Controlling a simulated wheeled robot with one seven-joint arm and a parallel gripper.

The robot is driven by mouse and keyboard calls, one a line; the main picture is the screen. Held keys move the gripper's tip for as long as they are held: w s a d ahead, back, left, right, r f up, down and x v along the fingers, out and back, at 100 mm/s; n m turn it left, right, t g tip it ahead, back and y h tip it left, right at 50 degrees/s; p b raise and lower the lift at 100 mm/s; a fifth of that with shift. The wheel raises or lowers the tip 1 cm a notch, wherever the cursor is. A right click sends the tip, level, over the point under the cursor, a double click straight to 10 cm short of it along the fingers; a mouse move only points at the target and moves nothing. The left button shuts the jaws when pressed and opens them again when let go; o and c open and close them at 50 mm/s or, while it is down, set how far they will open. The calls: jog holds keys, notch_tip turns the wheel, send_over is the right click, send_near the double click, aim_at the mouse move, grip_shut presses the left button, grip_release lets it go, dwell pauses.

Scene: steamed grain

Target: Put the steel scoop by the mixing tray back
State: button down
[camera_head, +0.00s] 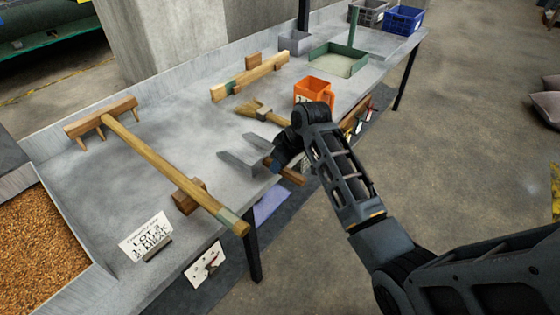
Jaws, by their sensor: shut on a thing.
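The steel scoop (242,158) is a grey metal pan with a wooden handle (290,175). It is at the front edge of the grey table, near the middle of the picture. My gripper (278,163) is at the handle end of the scoop and is shut on it. The fingers are dark and partly hidden by my wrist. I cannot tell whether the scoop touches the table top. The tray of grain (88,283), which may be the mixing tray, is at the lower left, well apart from the scoop.
A wooden rake (150,154) lies on the table (185,120) between scoop and tray. A lot card (146,237) stands by the tray. Bare table lies left of the scoop.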

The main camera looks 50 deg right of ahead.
jog(key=shift+f, duration=0.25)
dwell(0.3)
jog(key=c, duration=0.8)
grip_release()
jog(key=shift+o, duration=0.2)
jog(key=shift+v, duration=3.9)
